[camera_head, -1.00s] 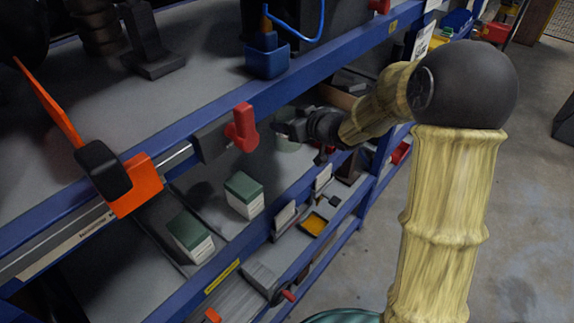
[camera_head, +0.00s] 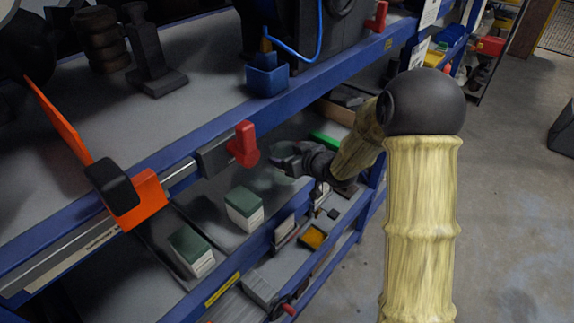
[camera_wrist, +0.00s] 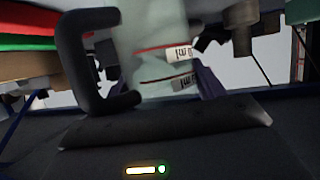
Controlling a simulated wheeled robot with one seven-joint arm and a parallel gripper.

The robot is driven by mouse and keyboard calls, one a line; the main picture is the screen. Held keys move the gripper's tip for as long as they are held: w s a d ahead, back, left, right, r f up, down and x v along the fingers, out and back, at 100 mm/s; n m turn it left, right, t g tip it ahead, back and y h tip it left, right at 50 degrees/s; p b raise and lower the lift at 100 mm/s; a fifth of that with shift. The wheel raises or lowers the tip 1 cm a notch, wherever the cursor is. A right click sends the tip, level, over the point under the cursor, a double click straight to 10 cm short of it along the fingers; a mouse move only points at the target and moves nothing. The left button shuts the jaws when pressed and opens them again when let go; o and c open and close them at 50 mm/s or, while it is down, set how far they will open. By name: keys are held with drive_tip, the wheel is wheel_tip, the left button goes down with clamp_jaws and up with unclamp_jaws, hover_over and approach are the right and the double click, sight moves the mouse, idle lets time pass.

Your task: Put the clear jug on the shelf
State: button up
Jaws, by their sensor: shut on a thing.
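The clear jug (camera_wrist: 150,45) fills the middle of the wrist view, a pale translucent body with red lines and "ml" marks. A dark C-shaped part, which looks like its handle, is at its left. My gripper (camera_head: 288,163) is shut on the jug. In the head view the jug shows only faintly around the jaws, and its base is hard to make out. My gripper reaches in over the middle level of the blue-framed shelf (camera_head: 226,268), below the upper blue beam. I cannot tell whether the jug touches the shelf surface.
Two green-and-white boxes (camera_head: 244,208) (camera_head: 191,250) stand on the middle level, left of my gripper. A red clamp (camera_head: 243,144) hangs close to my gripper's left. A blue bin (camera_head: 267,75) is on the upper level. A bright green object (camera_head: 325,141) lies behind my wrist.

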drive_tip(key=shift+f+p, duration=0.55)
drive_tip(key=shift+f, duration=1.45)
drive_tip(key=o, duration=0.9)
drive_tip(key=shift+w+f, duration=0.15)
drive_tip(key=shift+w, duration=0.05)
drive_tip(key=shift+o, duration=0.7)
drive_tip(key=shift+a, duration=0.15)
drive_tip(key=shift+s, duration=0.25)
drive_tip(key=shift+w+d+r, duration=0.1)
drive_tip(key=shift+d+r, duration=0.1)
drive_tip(key=shift+d, duration=0.3)
drive_tip(key=b+v, duration=0.3)
drive_tip(key=v, duration=0.8)
drive_tip(key=shift+s+r+b, duration=0.25)
drive_tip(key=shift+s+b, duration=0.05)
drive_tip(key=shift+s, duration=0.1)
